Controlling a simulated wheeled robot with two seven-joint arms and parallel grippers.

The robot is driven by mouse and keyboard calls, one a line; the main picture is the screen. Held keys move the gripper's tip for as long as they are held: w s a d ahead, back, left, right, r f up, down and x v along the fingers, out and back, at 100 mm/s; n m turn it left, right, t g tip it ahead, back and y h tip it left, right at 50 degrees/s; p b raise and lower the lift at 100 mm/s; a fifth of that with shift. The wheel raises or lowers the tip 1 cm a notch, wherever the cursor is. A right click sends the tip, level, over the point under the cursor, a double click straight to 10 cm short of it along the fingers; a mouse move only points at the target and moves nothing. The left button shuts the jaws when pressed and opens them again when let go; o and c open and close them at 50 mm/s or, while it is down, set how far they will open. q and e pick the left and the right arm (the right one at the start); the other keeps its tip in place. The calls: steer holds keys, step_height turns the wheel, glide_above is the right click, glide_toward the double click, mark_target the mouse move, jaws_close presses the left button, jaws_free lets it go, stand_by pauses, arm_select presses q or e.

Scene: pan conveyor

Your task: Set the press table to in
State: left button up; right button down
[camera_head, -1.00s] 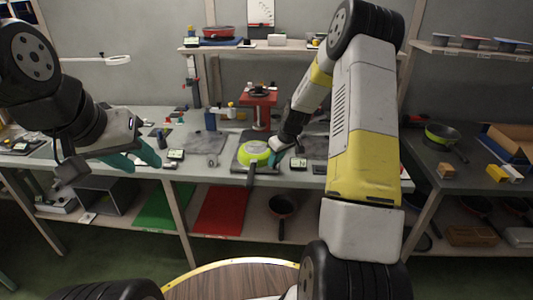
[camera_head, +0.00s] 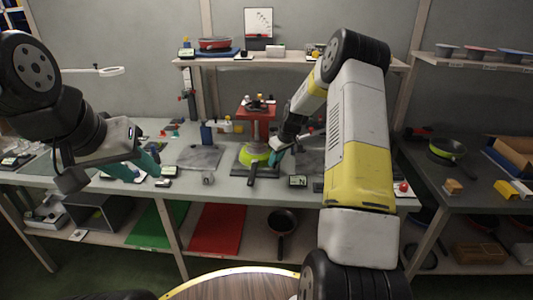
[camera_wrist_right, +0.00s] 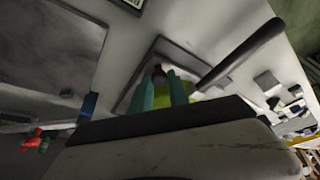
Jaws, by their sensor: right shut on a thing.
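The red press (camera_head: 257,113) stands on the worktable ahead of me. The green pan (camera_head: 247,158) lies on the dark press table, below and in front of the red top, with its black handle pointing toward me. The dark press table (camera_wrist_right: 178,47) also shows around the pan in the right wrist view. My right gripper (camera_head: 274,158) is at the pan's right side. In the right wrist view, its teal fingers (camera_wrist_right: 162,88) are shut on a small dark knob-like piece (camera_wrist_right: 158,74). My left gripper (camera_head: 140,166) is open and empty over the left front of the worktable.
A shelf (camera_head: 290,57) runs above the worktable. Another green pan (camera_head: 447,148) stands on the right table.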

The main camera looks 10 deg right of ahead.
steer(key=shift+w+d+r, duration=0.1)
steer(key=shift+w+d, duration=0.05)
steer(key=shift+w, duration=0.1)
steer(key=c, duration=1.3)
jaws_free()
steer(key=shift+w, duration=0.1)
steer(key=shift+o, duration=0.2)
steer(key=v, duration=0.7)
steer(key=shift+s+r, duration=0.25)
steer(key=shift+r, duration=0.1)
